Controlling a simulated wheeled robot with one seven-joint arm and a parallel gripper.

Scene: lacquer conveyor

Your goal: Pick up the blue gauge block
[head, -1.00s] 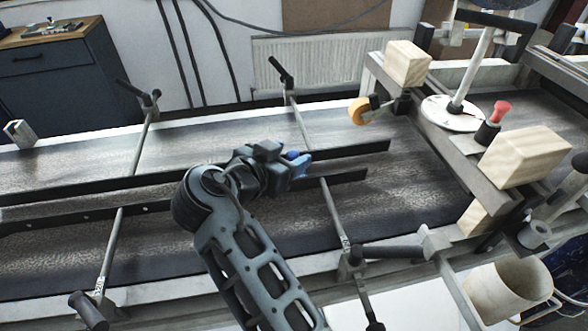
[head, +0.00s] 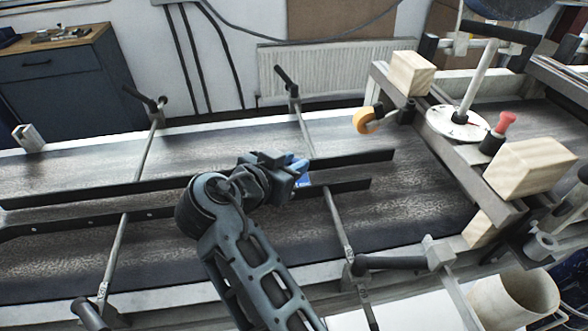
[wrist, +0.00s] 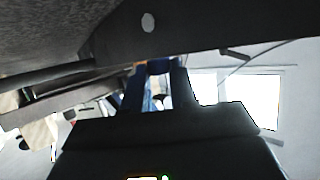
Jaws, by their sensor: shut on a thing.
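My gripper (head: 299,168) is over the conveyor, between the two dark guide rails. It is shut on the blue gauge block (head: 304,181), which shows as a small bright blue patch just below the fingers. Most of the block is hidden by the fingers in the head view. I cannot tell whether the block touches the belt.
Dark guide rails (head: 350,159) run along the belt (head: 400,200) on both sides of my gripper. A cross rod (head: 338,222) lies close by on the right. A frame with wooden blocks (head: 530,170) and a yellow roller (head: 366,120) stands farther right.

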